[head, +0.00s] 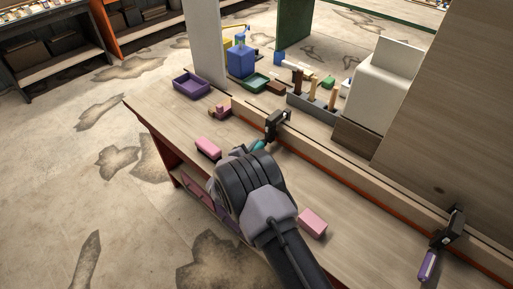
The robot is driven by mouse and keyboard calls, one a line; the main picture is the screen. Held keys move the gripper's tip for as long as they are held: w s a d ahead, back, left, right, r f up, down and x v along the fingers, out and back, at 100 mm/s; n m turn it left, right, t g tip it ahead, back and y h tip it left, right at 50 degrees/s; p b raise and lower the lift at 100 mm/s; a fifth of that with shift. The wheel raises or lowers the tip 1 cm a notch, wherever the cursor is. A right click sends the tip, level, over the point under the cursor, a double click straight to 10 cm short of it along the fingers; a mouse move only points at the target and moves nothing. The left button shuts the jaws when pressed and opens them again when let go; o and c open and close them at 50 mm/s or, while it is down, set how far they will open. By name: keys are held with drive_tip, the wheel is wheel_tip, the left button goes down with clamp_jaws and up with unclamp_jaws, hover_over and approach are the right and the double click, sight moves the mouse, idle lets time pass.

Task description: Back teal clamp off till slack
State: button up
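The teal clamp has a black frame (277,122) set on the long wooden stringer (335,176) in the head view. Its teal handle (259,146) points down and left toward my arm. My gripper (243,154) is at the handle's lower end, mostly hidden behind my dark wrist. I cannot tell whether its fingers touch or close around the handle. A second clamp, with a black frame (454,228) and a purple handle (428,266), sits on the stringer at the lower right. The jaw contact of the teal clamp is too small to judge.
Pink blocks lie on the bench (158,110), one left of my wrist (208,148) and one right of my arm (312,222). A purple tray (191,88) is at the back left. A grey tool rack (313,108) and a white machine (385,80) stand behind the stringer.

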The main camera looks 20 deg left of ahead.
clamp_jaws()
drive_tip(key=shift+n, duration=0.3)
drive_tip(key=shift+d+f+n+g+h+b, duration=0.15)
drive_tip(key=shift+n+g+h+b, duration=0.3)
drive_tip(key=shift+n+h, duration=0.4)
drive_tip(key=n+g+h, duration=0.1)
drive_tip(key=n, duration=0.1)
drive_tip(key=shift+s+d+f+n, duration=0.1)
drive_tip(key=shift+n, duration=0.25)
drive_tip(key=n+h+b, duration=0.1)
drive_tip(key=n+g+h+b, duration=0.1)
drive_tip(key=n, duration=0.1)
drive_tip(key=shift+s+d+f, duration=0.1)
drive_tip(key=shift+d, duration=0.1)
drive_tip(key=shift+d+n+h+b, duration=0.1)
drive_tip(key=shift+n+h+b, duration=0.45)
drive_tip(key=shift+n+b, duration=0.3)
drive_tip(key=shift+r, duration=0.2)
